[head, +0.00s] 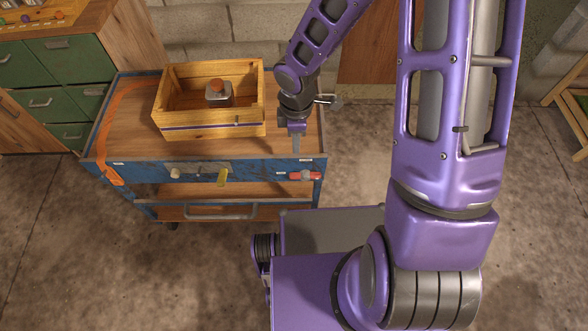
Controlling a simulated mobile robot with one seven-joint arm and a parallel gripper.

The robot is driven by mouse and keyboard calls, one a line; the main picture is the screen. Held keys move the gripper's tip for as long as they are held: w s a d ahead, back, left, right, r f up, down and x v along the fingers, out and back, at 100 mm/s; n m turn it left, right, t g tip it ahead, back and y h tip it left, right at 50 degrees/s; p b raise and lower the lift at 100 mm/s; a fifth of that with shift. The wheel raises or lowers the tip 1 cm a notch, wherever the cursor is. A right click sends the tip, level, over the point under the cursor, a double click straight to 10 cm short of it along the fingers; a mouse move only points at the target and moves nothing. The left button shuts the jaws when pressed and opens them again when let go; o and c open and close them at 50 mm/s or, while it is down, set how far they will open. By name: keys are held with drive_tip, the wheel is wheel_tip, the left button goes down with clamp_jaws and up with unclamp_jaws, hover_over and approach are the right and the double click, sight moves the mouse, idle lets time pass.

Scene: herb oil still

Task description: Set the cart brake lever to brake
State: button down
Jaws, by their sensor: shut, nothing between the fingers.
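The cart (240,172) has a wooden top and a blue front edge. A short red lever (306,175), which looks like the brake lever, sits at the right end of that edge. It lies roughly level, with small pale labels by it too small to read. My gripper (296,148) points down over the right part of the cart top, just behind and above the red lever. It is shut and empty, and appears apart from the lever.
A wooden crate (240,128) holding a bottle (218,92) with an orange-brown cap stands left of my gripper. An orange strap (107,135) lies over the cart's left side. A grey fitting with a yellow tag (222,177) is on the front edge. Green drawers (78,62) stand behind left.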

sight(296, 177)
wheel_tip(296, 177, down, 14)
drive_tip(key=b, duration=0.4)
